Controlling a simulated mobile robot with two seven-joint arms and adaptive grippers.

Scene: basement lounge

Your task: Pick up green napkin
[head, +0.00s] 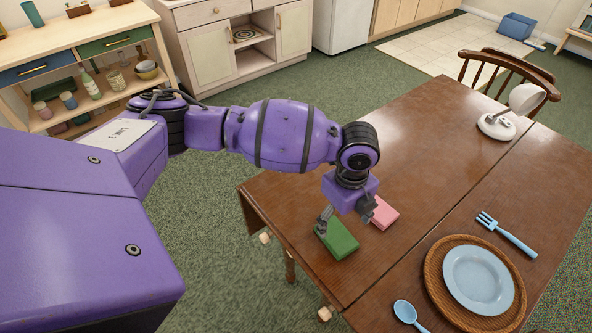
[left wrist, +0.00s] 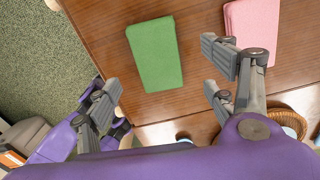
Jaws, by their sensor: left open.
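The green napkin (head: 338,238) is a flat folded rectangle on the brown wooden table, near its left edge. It also shows in the left wrist view (left wrist: 155,54), ahead of and between the fingers. My left gripper (head: 345,217) is open and empty above the napkin, its fingers (left wrist: 160,88) spread to either side. In the head view one finger covers part of the napkin's upper left edge. A pink napkin (head: 383,212) lies beside the green one to the right, close to my other finger. My right gripper is not in view.
The wooden table (head: 405,140) has free room behind the napkins. A blue plate (head: 478,280) on a woven mat (head: 436,283), a blue fork (head: 507,235) and a blue spoon (head: 408,314) lie at the right front. A white lamp (head: 497,126) stands at the far right. A chair (head: 508,70) is behind.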

